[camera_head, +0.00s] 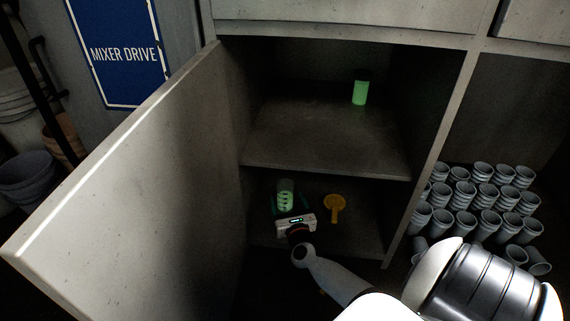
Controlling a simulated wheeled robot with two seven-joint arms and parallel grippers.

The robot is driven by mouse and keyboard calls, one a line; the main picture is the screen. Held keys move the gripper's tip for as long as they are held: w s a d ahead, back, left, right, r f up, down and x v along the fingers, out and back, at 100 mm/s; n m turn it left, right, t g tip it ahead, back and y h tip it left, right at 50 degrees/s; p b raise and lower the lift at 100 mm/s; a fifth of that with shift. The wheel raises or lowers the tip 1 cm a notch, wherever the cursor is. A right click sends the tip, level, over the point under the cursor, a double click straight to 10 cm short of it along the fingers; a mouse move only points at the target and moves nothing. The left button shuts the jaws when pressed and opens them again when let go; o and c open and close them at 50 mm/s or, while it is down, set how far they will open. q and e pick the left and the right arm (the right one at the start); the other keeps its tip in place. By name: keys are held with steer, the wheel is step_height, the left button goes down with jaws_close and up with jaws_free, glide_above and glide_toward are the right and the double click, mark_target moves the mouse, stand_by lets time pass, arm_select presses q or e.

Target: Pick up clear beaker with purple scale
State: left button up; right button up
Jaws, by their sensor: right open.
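A clear beaker (285,190) with green glowing bands stands upright on the lower shelf of the open cabinet. I cannot make out a purple scale on it. My right gripper (290,205) reaches into the lower compartment, right in front of this beaker. Its jaws are open, with a dark finger low on either side of the beaker; I cannot tell whether they touch it. The gripper body hides the beaker's foot. A second container (360,93), glowing green with a dark upper part, stands on the upper shelf. My left gripper is not in view.
A yellow-orange round object (335,206) is close to the right of my gripper on the lower shelf. The open cabinet door (120,185) bounds the left side. The upper shelf (320,140) lies above my gripper. Several stacked grey cups (480,200) fill the right bay.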

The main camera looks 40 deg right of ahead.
mark_target(283, 180)
steer(key=b+x, duration=0.1)
steer(key=x, duration=0.2)
steer(key=shift+w, duration=0.1)
steer(key=b+x, duration=0.1)
steer(key=x, duration=0.1)
steer(key=b+x, duration=0.1)
steer(key=x, duration=0.1)
steer(key=shift+d+r, duration=0.1)
steer(key=shift+d, duration=0.35)
steer(key=shift+w+d+r, duration=0.15)
steer(key=shift+w+d, duration=0.1)
steer(key=shift+w, duration=0.1)
steer(key=c, duration=1.4)
